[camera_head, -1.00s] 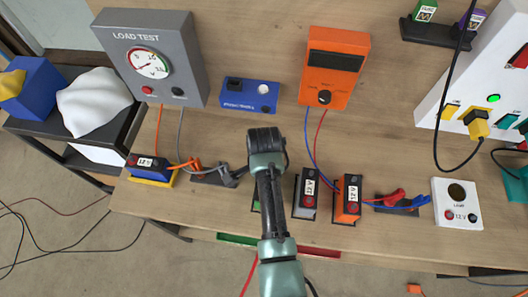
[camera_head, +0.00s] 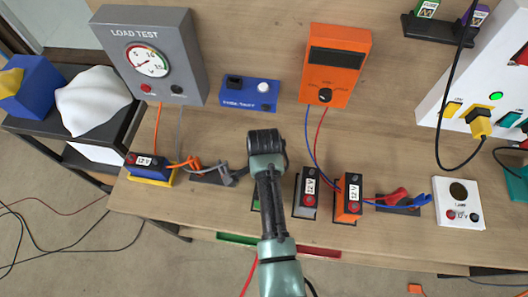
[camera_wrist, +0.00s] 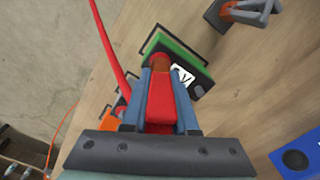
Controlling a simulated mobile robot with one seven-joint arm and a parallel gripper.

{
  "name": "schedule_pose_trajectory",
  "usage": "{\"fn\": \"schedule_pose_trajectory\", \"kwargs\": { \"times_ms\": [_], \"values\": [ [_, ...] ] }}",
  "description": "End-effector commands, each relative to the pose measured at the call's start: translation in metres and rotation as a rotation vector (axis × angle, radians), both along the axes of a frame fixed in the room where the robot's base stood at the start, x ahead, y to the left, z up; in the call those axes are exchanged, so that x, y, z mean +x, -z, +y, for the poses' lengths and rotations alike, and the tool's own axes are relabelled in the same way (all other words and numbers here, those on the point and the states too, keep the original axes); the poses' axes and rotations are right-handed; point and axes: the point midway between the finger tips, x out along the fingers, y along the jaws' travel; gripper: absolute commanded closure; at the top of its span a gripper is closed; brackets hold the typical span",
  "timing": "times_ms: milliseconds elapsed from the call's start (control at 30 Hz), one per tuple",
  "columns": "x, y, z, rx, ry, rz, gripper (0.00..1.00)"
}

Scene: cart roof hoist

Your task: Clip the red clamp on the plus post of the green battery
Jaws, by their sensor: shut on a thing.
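In the wrist view my gripper (camera_wrist: 160,115) is shut on the red clamp (camera_wrist: 161,98), which lies between its two blue-grey fingers. A red cable (camera_wrist: 106,42) runs up and left beside it. The green battery (camera_wrist: 178,47) lies just beyond the clamp's tip, with a black top and a white label. A reddish-brown post (camera_wrist: 182,73) shows at the clamp's tip; I cannot tell whether the jaws are around it or only near it. In the head view my arm hides the gripper, the clamp and nearly all of the green battery (camera_head: 255,203).
A dark battery (camera_head: 308,190) and an orange battery (camera_head: 348,196) stand close to the right. Grey clamps (camera_head: 225,175) lie on a rest to the left, near a blue battery (camera_head: 150,168). An orange meter (camera_head: 335,65) and a blue box (camera_head: 249,93) stand behind.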

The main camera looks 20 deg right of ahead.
Motion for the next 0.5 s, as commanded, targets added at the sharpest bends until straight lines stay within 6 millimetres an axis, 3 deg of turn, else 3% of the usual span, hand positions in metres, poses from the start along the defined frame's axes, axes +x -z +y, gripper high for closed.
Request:
{"fn": "schedule_pose_trajectory", "kwargs": {
  "times_ms": [500],
  "values": [
    [0.000,0.014,0.000,0.000,0.000,0.000,1.00]
  ]
}}
